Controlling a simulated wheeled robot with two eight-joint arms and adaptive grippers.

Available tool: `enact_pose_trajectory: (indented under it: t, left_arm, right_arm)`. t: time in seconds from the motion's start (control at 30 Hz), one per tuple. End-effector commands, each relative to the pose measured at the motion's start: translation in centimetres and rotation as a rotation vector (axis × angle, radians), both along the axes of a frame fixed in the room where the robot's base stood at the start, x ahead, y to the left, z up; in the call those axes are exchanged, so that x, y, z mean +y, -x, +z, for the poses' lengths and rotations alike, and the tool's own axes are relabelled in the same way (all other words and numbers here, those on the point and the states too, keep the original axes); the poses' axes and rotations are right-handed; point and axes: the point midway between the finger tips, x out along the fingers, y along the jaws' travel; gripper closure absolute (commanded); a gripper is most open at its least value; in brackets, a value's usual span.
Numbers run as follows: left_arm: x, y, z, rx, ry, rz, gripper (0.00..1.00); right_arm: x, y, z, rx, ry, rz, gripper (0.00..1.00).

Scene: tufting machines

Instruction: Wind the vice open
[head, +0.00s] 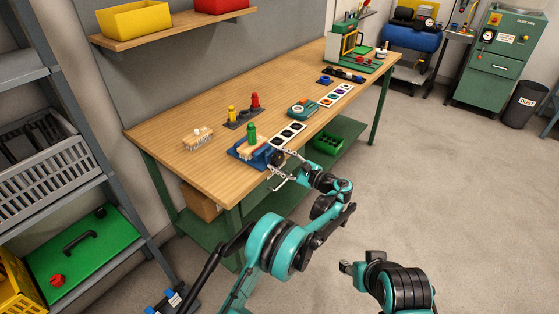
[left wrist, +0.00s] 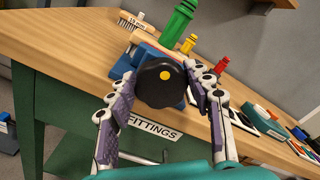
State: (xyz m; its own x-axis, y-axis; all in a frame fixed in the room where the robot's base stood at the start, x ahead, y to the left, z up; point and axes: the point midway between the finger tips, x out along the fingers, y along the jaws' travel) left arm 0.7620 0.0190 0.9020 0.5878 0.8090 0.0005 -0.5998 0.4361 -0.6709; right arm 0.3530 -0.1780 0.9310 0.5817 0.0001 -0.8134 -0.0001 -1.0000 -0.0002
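The blue vice (head: 243,155) sits at the bench's front edge, with a green cylindrical fitting (head: 251,134) standing upright at it. In the left wrist view the vice's round black knob (left wrist: 162,85) has a yellow dot and faces the camera; the blue vice body (left wrist: 123,64) is mostly hidden behind it. My left gripper (head: 280,172) is at the front of the vice. Its fingers (left wrist: 160,100) are spread on both sides of the knob, with a gap at the left finger; contact at the right finger is unclear. My right gripper (head: 350,267) is low over the floor, its fingers unclear.
On the bench (head: 190,170) are a brush (head: 198,139), yellow and red fittings on a dark rack (head: 243,118), a teal device (head: 302,109) and a row of white cards (head: 290,134). A shelf unit (head: 75,165) stands at left. Floor at right is clear.

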Motion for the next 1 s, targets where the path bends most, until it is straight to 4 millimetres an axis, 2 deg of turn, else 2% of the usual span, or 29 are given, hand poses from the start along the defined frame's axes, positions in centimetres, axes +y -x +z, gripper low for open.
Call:
enact_pose_trajectory:
  t: [0.33,0.47,0.8,1.0]
  left_arm:
    - [0.0,0.0,0.0,0.001,-0.001,0.000,0.31]
    - [-0.8,0.5,0.0,0.001,-0.001,-0.001,0.31]
    - [-6.4,4.5,0.0,0.001,0.000,-0.003,0.31]
    - [-8.9,6.4,0.0,0.001,-0.001,-0.001,0.31]
  right_arm:
    - [0.0,0.0,0.0,0.000,0.000,0.000,0.55]
    - [0.0,0.0,0.0,0.000,0.000,0.000,0.55]
    - [0.0,0.0,0.0,0.000,0.000,0.000,0.55]
    - [0.0,0.0,0.0,0.000,0.000,0.000,0.55]
